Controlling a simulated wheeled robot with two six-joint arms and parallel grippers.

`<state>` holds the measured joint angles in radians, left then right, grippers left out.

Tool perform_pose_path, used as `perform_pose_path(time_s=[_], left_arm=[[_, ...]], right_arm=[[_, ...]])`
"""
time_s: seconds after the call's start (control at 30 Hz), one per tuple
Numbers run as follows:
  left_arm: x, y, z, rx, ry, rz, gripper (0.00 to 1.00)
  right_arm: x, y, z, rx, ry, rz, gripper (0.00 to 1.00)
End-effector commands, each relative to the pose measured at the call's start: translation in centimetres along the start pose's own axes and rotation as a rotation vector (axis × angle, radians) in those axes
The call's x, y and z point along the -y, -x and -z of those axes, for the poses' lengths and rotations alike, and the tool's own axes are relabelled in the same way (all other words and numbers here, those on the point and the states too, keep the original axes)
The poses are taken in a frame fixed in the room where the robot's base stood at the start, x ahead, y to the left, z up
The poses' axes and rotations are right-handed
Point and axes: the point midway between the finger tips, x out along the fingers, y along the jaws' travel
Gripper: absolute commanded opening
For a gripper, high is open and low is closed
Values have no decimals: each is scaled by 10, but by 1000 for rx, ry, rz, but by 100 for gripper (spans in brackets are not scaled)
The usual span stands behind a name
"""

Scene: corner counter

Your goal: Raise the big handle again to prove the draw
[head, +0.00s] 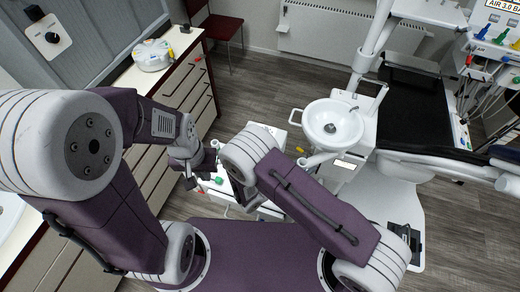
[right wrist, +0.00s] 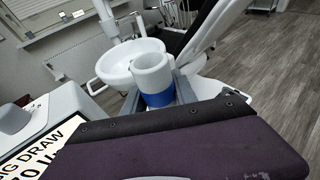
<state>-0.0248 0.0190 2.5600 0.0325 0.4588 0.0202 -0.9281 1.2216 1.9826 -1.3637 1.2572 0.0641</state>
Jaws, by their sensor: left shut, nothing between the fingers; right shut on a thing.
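The big handle (right wrist: 154,76) looks like a white cylinder with a blue lower band in the right wrist view. My right gripper (right wrist: 158,98) is shut on it, with a grey finger on either side. In the head view this gripper is hidden behind my right arm. Part of a "BIG DRAW" label (right wrist: 42,146) shows at the lower left of the right wrist view. My left gripper (head: 190,182) is shut and empty beside a white unit (head: 272,133) with a green knob (head: 218,180), partly covered by my arms.
A white basin (head: 345,131) and a dark dental chair (head: 410,105) stand to the right. A cabinet with drawers (head: 185,75) runs along the left, with a white round container (head: 152,55) on top.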

Motion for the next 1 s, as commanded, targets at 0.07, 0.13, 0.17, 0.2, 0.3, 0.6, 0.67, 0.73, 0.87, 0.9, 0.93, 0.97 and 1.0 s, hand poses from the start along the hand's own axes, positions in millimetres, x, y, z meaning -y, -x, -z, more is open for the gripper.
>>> perform_pose_path(time_s=[0.07,0.13,0.17,0.2,0.3,0.6,0.67,0.73,0.87,0.9,0.93,0.97,1.0], left_arm=[[0,0,0,0,0,0,0],[0,-2,0,0,0,0,0],[0,-3,0,0,0,0,0],[0,-4,0,0,0,0,0],[0,-10,-1,0,0,0,0],[0,-23,-2,0,0,0,0],[0,-25,-3,0,0,0,0],[0,-28,-3,0,0,0,0],[1,-34,-4,0,0,0,0],[1,-34,-4,0,0,0,0],[1,-34,-4,0,0,0,0],[1,-34,-4,0,0,0,0],[1,-34,-4,0,0,0,0]], right_arm=[[0,0,0,0,0,0,0],[0,-1,2,0,0,0,0],[0,-1,3,0,0,0,0],[0,-2,5,0,0,0,0],[0,-3,10,0,0,0,0],[0,-8,24,0,0,0,0],[0,-8,27,0,0,0,0],[0,-9,30,0,0,0,0],[0,-11,36,0,0,0,0],[0,-11,37,0,0,0,0],[0,-11,37,0,0,0,0],[0,-11,37,0,0,0,0],[0,-11,36,0,0,0,0]])
